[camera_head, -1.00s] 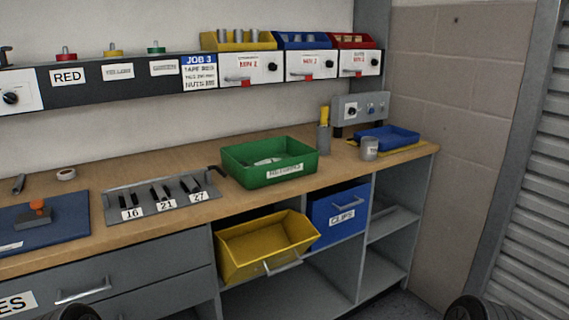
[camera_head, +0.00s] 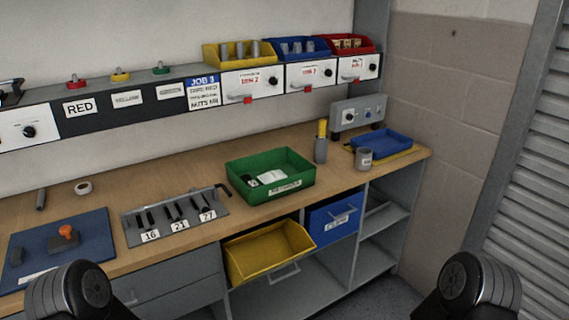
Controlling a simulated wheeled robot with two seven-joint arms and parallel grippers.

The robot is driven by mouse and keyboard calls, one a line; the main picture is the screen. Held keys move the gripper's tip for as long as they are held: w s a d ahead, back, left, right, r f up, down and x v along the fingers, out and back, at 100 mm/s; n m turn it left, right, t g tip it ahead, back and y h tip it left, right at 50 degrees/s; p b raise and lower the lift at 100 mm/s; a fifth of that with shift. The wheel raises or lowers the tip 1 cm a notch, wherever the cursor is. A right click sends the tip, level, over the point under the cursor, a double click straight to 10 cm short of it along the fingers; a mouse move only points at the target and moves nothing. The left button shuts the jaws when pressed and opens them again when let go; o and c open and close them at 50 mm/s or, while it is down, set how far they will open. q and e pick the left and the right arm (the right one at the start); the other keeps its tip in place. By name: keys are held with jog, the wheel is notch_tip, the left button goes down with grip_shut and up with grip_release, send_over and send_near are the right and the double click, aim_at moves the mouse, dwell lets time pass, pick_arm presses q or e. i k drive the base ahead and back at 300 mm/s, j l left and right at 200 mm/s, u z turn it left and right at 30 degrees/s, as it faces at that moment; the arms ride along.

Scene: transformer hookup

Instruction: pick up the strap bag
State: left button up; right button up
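I cannot make out a thing that is surely the strap bag. A pale packet (camera_head: 271,176) and a small dark item (camera_head: 249,181) lie in the green bin (camera_head: 283,191) on the workbench; they are too small to identify. Only dark rounded links of my two arms show at the bottom corners; both grippers are out of view.
A rack of hex keys (camera_head: 176,217) and a blue mat (camera_head: 88,247) lie left of the green bin. A grey holder (camera_head: 321,150), a tin (camera_head: 364,158) and a blue tray (camera_head: 383,142) stand to the right. Small coloured bins line the shelf above. Bare worktop lies behind the rack.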

aim_at(284, 174)
jog(key=i+l, duration=0.15)
jog(key=l, duration=0.25)
jog(key=i+l+u, duration=0.1)
jog(key=l, duration=0.3)
jog(key=i+l, duration=0.25)
jog(key=l, duration=0.15)
jog(key=i+l+u, duration=0.1)
jog(key=l, duration=0.3)
jog(key=i+l, duration=0.2)
jog(key=l, duration=0.2)
jog(key=i+l+u, duration=0.1)
jog(key=l, duration=0.35)
jog(key=i+l, duration=0.15)
jog(key=l, duration=0.25)
jog(key=u, duration=0.05)
